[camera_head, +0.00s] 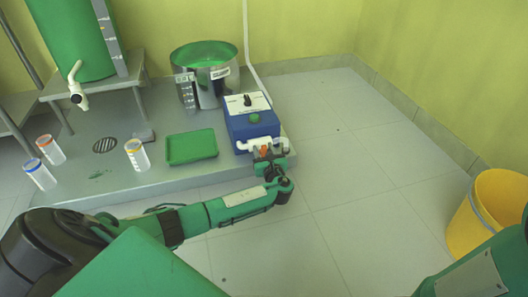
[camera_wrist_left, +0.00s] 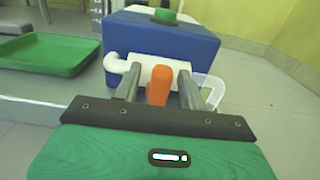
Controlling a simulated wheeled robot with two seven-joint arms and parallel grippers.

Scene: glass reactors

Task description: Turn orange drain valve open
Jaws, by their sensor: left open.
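The orange drain valve handle (camera_wrist_left: 158,86) sits on white piping at the front of a blue box-shaped pump unit (camera_wrist_left: 160,42). In the left wrist view the handle stands between the two fingers of my left gripper (camera_wrist_left: 160,86), with a gap visible on each side. The gripper is open. In the head view my left gripper (camera_head: 268,157) is at the front of the blue unit (camera_head: 252,128), and a bit of the orange handle (camera_head: 264,151) shows between its fingers. My right gripper is not in view.
A green tray (camera_head: 191,147) lies left of the blue unit on the grey platform (camera_head: 110,183). A steel pot (camera_head: 207,85) stands behind. A yellow bucket (camera_head: 488,213) is at right. The middle floor is clear.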

